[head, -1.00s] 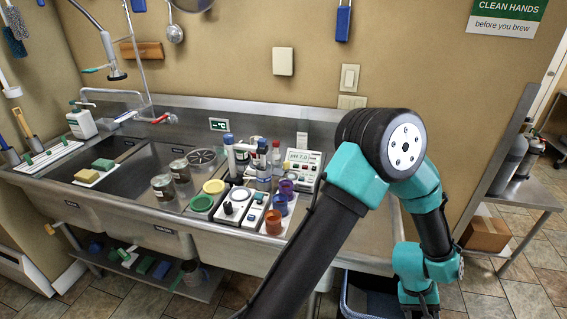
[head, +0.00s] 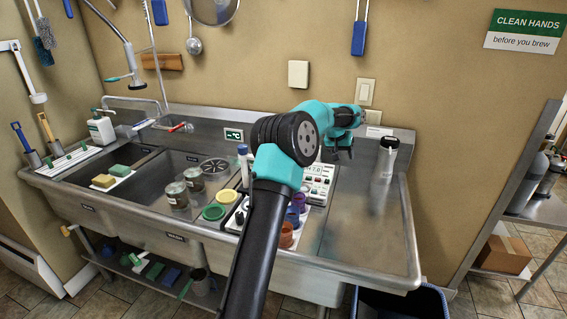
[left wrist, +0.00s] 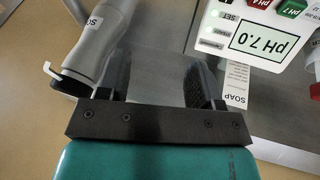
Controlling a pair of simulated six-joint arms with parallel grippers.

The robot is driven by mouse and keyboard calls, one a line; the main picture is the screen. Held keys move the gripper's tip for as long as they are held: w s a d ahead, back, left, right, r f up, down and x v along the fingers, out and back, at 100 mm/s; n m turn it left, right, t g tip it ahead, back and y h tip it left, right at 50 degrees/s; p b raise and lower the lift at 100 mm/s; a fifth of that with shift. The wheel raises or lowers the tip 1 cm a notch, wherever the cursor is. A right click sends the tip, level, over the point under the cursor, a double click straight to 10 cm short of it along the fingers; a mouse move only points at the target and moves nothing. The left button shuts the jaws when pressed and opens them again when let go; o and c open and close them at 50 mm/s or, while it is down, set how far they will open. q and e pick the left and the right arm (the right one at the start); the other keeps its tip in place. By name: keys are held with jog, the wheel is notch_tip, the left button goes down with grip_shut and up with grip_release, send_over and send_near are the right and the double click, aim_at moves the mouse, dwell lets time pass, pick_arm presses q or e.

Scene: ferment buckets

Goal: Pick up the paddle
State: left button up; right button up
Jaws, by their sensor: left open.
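I cannot surely pick out the paddle in either view. Long-handled tools are in view: a blue-handled one (head: 358,38) hangs on the back wall, and a blue handle (head: 21,136) and a yellow handle (head: 46,127) stand in holders at the far left. My left gripper (head: 342,153) is over the back of the steel sink counter, behind its own forearm, far from the left-hand tools. In the left wrist view my left gripper (left wrist: 158,75) has its fingers apart, with only grey metal surface between them. My right gripper is not in view.
A pH meter (head: 317,183) stands near the left gripper; it also shows in the left wrist view (left wrist: 262,35). A black-capped bottle (head: 385,162) stands right of the gripper. Coloured cups (head: 293,215) and jars (head: 176,196) stand leftward. The counter's right end is clear.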

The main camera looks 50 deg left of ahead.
pick_arm(q)
jog(key=s+a+r+y, duration=0.1)
jog(key=s+a+r, duration=0.1)
jog(key=a, duration=0.4)
jog(key=s+a+r+n+y, duration=0.1)
jog(key=s+a+r, duration=0.1)
jog(key=s+a, duration=0.3)
jog(key=s+a+r+g+y, duration=0.1)
jog(key=s+a+r, duration=0.2)
jog(key=a, duration=0.6)
jog(key=shift+s, duration=0.15)
notch_tip(320, 180, down, 9)
jog(key=shift+w+n, duration=0.25)
jog(key=shift+n, duration=0.05)
jog(key=shift+a+f, duration=0.1)
jog(key=shift+x, duration=3.05)
